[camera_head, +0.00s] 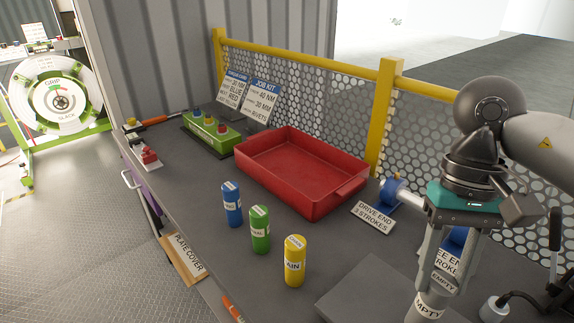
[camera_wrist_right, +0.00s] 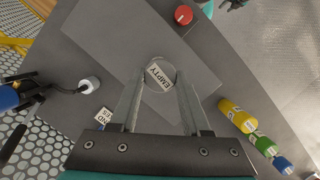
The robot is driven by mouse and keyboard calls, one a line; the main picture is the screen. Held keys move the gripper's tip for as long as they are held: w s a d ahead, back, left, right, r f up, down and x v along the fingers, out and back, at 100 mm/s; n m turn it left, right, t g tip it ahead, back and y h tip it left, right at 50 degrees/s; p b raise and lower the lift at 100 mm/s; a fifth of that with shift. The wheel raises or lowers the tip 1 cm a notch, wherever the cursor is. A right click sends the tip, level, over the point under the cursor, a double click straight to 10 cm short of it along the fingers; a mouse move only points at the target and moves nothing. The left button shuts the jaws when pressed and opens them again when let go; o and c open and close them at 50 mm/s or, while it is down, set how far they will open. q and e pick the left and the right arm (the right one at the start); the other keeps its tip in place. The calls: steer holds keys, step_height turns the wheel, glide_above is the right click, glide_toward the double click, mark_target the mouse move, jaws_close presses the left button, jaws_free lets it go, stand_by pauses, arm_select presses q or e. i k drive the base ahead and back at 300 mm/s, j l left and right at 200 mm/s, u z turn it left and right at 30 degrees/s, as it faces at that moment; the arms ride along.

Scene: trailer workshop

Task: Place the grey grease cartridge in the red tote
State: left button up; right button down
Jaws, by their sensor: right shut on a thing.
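The grey grease cartridge (camera_head: 428,308), labelled EMPTY, is upright at the lower right of the head view. My right gripper (camera_head: 432,284) is shut on it, with one finger on each side. In the right wrist view the cartridge's labelled top (camera_wrist_right: 160,76) shows between the fingertips (camera_wrist_right: 158,84). Its bottom is cut off in the head view, so I cannot tell whether it touches the surface below. The red tote (camera_head: 284,196) stands on the bench against the mesh guard, left of my right gripper, and looks empty.
Blue (camera_head: 232,205), green (camera_head: 260,230) and yellow (camera_head: 295,262) cartridges stand in front of the tote. A blue fitting (camera_head: 396,194) and DRIVE END sign (camera_head: 373,218) are right of the tote. A grey plate (camera_head: 352,290) lies by the held cartridge. A yellow-railed guard (camera_head: 385,110) runs behind.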

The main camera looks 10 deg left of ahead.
mark_target(292, 178)
steer(key=i+j, duration=0.2)
steer(key=j, duration=0.15)
steer(key=i+j+z, duration=0.1)
steer(key=j, duration=0.3)
steer(key=i+j, duration=0.25)
steer(key=j, duration=0.15)
steer(key=i+j, duration=0.2)
steer(key=j, duration=0.15)
steer(key=i+j+z, duration=0.1)
steer(key=j, duration=0.3)
steer(key=i+j, duration=0.25)
steer(key=j, duration=0.15)
